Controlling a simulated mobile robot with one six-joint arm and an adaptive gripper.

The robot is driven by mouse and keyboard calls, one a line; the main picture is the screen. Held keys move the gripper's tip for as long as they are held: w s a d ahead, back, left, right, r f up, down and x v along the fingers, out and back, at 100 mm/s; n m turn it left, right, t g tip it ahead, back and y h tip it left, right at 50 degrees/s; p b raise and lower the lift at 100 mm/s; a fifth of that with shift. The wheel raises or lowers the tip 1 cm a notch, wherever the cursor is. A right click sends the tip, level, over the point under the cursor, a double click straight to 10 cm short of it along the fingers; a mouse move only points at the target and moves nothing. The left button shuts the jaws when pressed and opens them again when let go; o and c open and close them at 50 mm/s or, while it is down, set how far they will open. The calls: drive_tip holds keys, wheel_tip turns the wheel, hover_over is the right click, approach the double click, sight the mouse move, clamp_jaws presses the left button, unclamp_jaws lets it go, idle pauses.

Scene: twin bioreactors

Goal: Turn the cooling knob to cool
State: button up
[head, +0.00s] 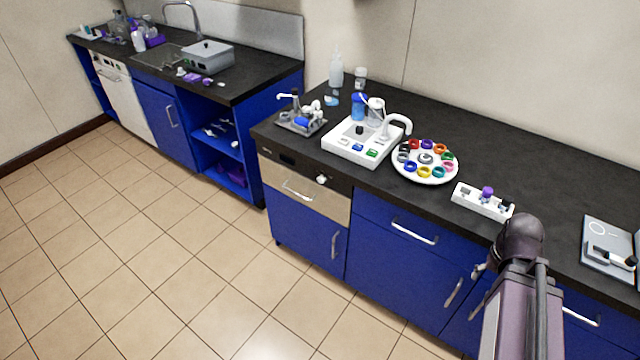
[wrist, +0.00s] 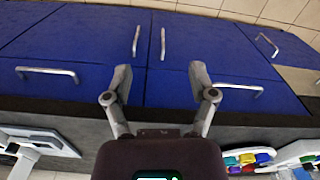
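A small pale round knob (head: 321,180) sits on the dark control panel (head: 290,160) above a beige drawer front, at the left end of the near counter. It may be the cooling knob; its setting and any marks are too small to read. A white device (head: 345,150) with a dark knob-like part and coloured buttons stands on the counter above it. My gripper (wrist: 160,78) is open and empty in the wrist view, with blue cabinet fronts beyond its fingers.
On the dark near counter (head: 540,155) stand a round white rack (head: 425,181) of coloured rings, a white vial holder (head: 475,203) and a grey device (head: 606,270). Metal handles (head: 415,237) stick out from the blue cabinets. The tiled floor (head: 190,260) at left is clear.

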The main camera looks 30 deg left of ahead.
drive_tip(key=w+a+f+n+b, duration=0.1)
drive_tip(key=w+f+b, duration=0.1)
drive_tip(key=f+b, duration=1)
drive_tip(key=w+f+b, duration=0.2)
drive_tip(key=f+b, duration=1)
drive_tip(key=w+a+f+n+t+h+b, duration=0.2)
drive_tip(key=w+a+f+n+h+b, duration=0.1)
drive_tip(key=w+a+f+n+b, duration=0.3)
drive_tip(key=w+a+r+n+t+h+b, duration=0.1)
drive_tip(key=w+a+r+n+t, duration=0.2)
drive_tip(key=a, duration=0.5)
drive_tip(key=w+a+r+n+t+h, duration=0.1)
drive_tip(key=w+a+n+t, duration=0.15)
drive_tip(key=a+n, duration=0.45)
drive_tip(key=w+a+r+n+t+h+b, duration=0.1)
drive_tip(key=w+a+r+n+t+h, duration=0.2)
drive_tip(key=a, duration=0.7)
drive_tip(key=s+a+r+n+t+y, duration=0.1)
drive_tip(key=a+r+n+t, duration=0.1)
drive_tip(key=a, duration=0.7)
drive_tip(key=s+a+r+n+t+y, duration=0.2)
drive_tip(key=a+n, duration=0.4)
drive_tip(key=a, duration=0.4)
drive_tip(key=s+a+r+n+t+y, duration=0.1)
drive_tip(key=s+a+r+n+t, duration=0.1)
drive_tip(key=a, duration=0.7)
wheel_tip(320, 180, up, 3)
drive_tip(key=shift+a+f+n+t+y, duration=0.15)
drive_tip(key=shift+a+n+t+y, duration=0.25)
drive_tip(key=shift+n+t, duration=0.4)
